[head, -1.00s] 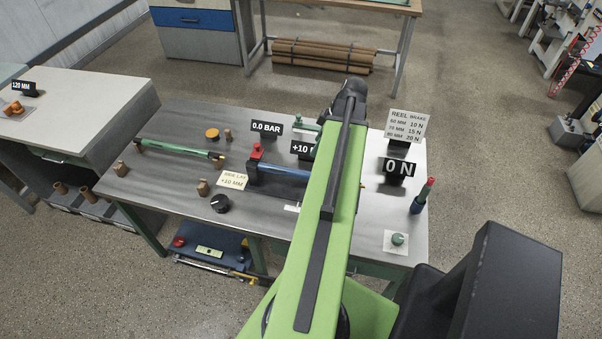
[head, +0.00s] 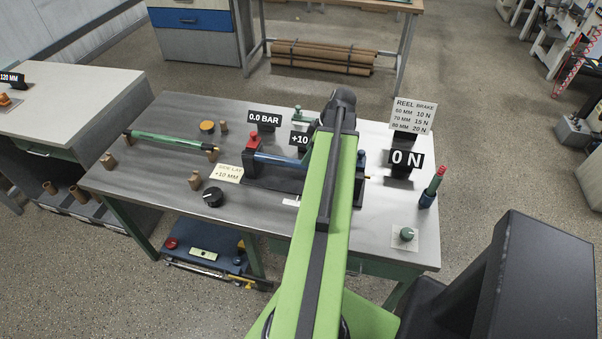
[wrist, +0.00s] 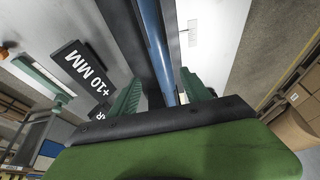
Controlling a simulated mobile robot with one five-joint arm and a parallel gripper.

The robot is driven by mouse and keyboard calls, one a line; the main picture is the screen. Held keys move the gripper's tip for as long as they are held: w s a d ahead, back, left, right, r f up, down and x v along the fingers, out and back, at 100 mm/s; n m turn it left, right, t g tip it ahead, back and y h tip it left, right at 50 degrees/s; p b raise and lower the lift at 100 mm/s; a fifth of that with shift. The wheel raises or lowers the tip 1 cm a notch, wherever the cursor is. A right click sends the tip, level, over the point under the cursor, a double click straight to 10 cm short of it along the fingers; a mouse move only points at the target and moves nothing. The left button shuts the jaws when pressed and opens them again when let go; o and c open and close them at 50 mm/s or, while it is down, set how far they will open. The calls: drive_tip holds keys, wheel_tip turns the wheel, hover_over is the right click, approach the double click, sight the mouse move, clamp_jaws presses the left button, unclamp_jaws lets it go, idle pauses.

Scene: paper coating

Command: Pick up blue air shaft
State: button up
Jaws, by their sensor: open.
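The blue air shaft (head: 283,161) lies in a dark cradle (head: 275,184) on the metal bench, with a red block (head: 253,148) at its left end. My green arm covers its middle and right part in the head view. In the wrist view the shaft (wrist: 154,38) runs down the picture between the two green fingers of my gripper (wrist: 162,88). The fingers are apart, one on each side of the shaft's line, and nothing is gripped. I cannot tell how far above the shaft they are.
A green shaft (head: 168,140) lies at the bench's left. A "+10" sign (head: 299,139) stands close behind the cradle; it also shows beside my gripper in the wrist view (wrist: 84,72).

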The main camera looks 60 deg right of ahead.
drive_tip(key=b+x, duration=0.5)
drive_tip(key=shift+s+a+f, duration=0.1)
drive_tip(key=shift+a+f, duration=0.05)
drive_tip(key=shift+a, duration=0.2)
clamp_jaws()
idle(1.1)
